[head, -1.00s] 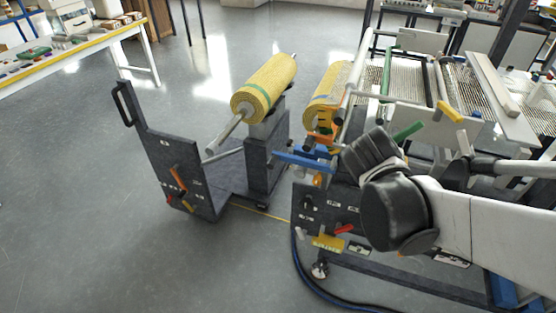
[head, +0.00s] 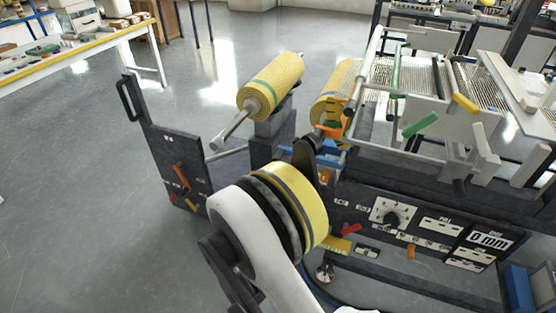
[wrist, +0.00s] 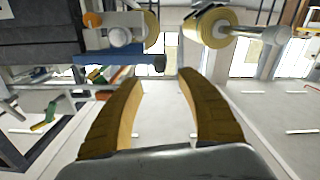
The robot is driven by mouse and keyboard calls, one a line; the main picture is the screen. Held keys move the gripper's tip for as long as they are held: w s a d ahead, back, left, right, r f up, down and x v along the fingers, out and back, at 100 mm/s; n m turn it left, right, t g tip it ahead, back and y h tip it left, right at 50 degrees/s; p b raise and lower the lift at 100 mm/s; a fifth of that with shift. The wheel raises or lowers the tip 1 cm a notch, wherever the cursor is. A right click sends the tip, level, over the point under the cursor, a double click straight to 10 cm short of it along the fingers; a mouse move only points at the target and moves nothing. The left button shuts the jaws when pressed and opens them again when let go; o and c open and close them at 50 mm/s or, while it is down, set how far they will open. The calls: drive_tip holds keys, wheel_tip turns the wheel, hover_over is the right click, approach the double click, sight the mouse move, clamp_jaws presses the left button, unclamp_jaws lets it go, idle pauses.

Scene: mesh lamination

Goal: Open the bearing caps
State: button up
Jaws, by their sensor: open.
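In the head view, an orange bearing cap (head: 334,125) stands upright at the near end of the yellow roll on the machine (head: 330,92). A blue bar (head: 328,161) lies just below it. In the wrist view, my gripper (wrist: 160,76) is open, with two curved brown fingers and nothing between them. Beyond the fingertips are the blue bar (wrist: 130,59), a grey shaft end (wrist: 120,37) and an orange part (wrist: 92,19). The fingers appear apart from these. In the head view my arm hides the fingers and part of the machine's front.
Another yellow mesh roll (head: 268,88) sits on a dark cart (head: 180,165) left of the machine, its shaft (head: 232,130) sticking out. The machine's control panel (head: 430,228) is on the right. A worktable (head: 100,40) stands at far left. Floor left of the cart is clear.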

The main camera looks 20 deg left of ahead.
drive_tip(key=w+b, duration=0.1)
drive_tip(key=w, duration=0.5)
drive_tip(key=w+d+b, duration=0.1)
drive_tip(key=w, duration=0.2)
drive_tip(key=shift+w+b, duration=0.35)
drive_tip(key=shift+w, duration=0.05)
drive_tip(key=shift+c, duration=0.6)
clamp_jaws()
